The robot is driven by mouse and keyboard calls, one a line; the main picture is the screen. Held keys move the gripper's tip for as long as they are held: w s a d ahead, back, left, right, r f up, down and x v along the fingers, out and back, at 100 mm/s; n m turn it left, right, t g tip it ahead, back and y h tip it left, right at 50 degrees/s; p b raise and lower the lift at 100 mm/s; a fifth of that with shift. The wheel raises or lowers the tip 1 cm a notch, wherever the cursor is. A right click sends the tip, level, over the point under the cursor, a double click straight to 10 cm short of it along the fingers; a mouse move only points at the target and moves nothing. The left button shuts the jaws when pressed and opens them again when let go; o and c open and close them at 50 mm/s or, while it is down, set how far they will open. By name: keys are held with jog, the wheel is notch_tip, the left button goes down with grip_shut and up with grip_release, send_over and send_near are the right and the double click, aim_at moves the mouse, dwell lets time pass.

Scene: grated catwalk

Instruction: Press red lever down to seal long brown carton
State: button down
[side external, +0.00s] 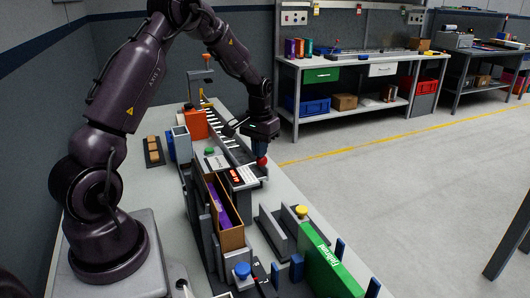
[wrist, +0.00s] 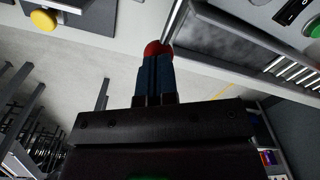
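The red lever's round knob (side external: 262,161) is just below my gripper (side external: 260,150) in the side view, at the end of the roller track. In the wrist view the red knob (wrist: 157,48) shows just beyond the blue fingertips (wrist: 155,60). The fingers are together, with only a thin line between them. The tips are at the knob; I cannot tell whether they press on it. The lever's arm is hidden. The long brown carton (side external: 232,239) stands upright in a narrow channel left of the lever, its top open and purple contents (side external: 222,205) showing.
Other knobs stand nearby: green (side external: 209,150), blue (side external: 242,270) and yellow (side external: 301,211). A small red-lit display (side external: 236,176) sits between carton and lever. A green box (side external: 325,265) stands front right. An orange box (side external: 195,124) stands behind. Open floor lies to the right.

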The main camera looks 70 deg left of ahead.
aim_at(260, 160)
jog(key=shift+s+f, duration=0.1)
jog(key=shift+f, duration=1.85)
jog(key=shift+r, duration=0.1)
notch_tip(260, 160, up, 13)
dwell(1.5)
jog(key=s+d+r+m+t, duration=0.2)
jog(key=s+d+r, duration=0.3)
jog(key=s+d, duration=0.3)
jog(key=s+d+r+m+t, duration=0.3)
jog(key=s+d, duration=0.6)
jog(key=d, duration=0.7)
notch_tip(260, 160, up, 3)
jog(key=shift+f+m+t, duration=0.1)
jog(key=shift+m+t, duration=0.2)
jog(key=shift+m, duration=0.2)
